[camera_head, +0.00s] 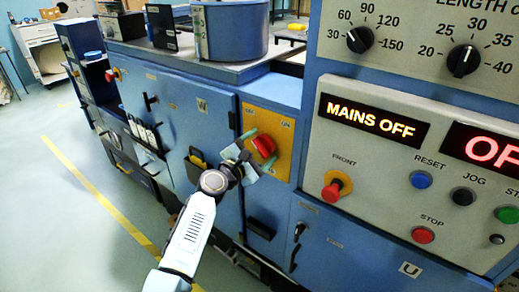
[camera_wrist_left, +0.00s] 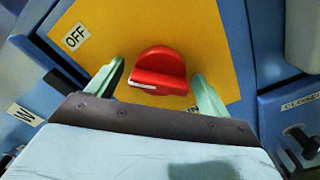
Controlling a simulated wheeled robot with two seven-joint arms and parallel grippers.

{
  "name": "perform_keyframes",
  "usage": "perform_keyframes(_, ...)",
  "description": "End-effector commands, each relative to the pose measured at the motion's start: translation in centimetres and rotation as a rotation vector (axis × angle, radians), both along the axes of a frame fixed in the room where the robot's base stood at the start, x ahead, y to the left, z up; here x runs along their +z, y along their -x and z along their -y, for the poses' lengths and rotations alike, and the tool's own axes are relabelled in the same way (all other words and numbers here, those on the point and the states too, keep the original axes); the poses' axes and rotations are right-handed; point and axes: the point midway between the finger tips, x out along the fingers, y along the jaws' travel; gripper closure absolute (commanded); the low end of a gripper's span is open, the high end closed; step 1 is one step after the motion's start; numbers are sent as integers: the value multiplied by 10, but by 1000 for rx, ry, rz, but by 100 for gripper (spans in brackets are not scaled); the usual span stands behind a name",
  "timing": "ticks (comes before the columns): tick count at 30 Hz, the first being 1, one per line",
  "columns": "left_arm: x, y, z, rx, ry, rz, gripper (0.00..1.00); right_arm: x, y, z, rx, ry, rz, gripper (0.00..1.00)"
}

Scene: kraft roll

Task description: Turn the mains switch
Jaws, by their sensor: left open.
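The mains switch is a red rotary knob (camera_head: 264,146) on a yellow plate (camera_head: 283,133) on the front of the blue machine. In the left wrist view the red knob (camera_wrist_left: 158,72) has a white pointer line at its left end, and an OFF label (camera_wrist_left: 76,37) sits on the plate at upper left. My left gripper (camera_head: 248,160) is open in front of the plate. In the wrist view its two pale green fingers (camera_wrist_left: 158,88) stand on either side of the knob, with gaps visible; contact cannot be told. The display (camera_head: 374,120) reads MAINS OFF. My right gripper is not seen.
Right of the plate is a control panel with a red front stop knob (camera_head: 336,187), a blue reset button (camera_head: 421,179) and a red stop button (camera_head: 423,235). A black handle (camera_head: 299,232) projects below. Open floor (camera_head: 80,240) lies at left.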

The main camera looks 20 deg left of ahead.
Motion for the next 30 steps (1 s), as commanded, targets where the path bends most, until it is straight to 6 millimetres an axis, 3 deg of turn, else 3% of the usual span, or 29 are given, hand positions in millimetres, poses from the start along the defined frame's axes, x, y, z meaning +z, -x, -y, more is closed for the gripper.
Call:
perform_keyframes(1,0,0,0,0,0,0,23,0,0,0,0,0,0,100)
perform_keyframes(11,0,0,0,0,0,0,65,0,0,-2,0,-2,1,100)
perform_keyframes(20,-1,0,0,0,-39,14,65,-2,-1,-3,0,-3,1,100)
perform_keyframes(30,-2,0,0,-1,-251,90,65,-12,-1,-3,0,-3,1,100)
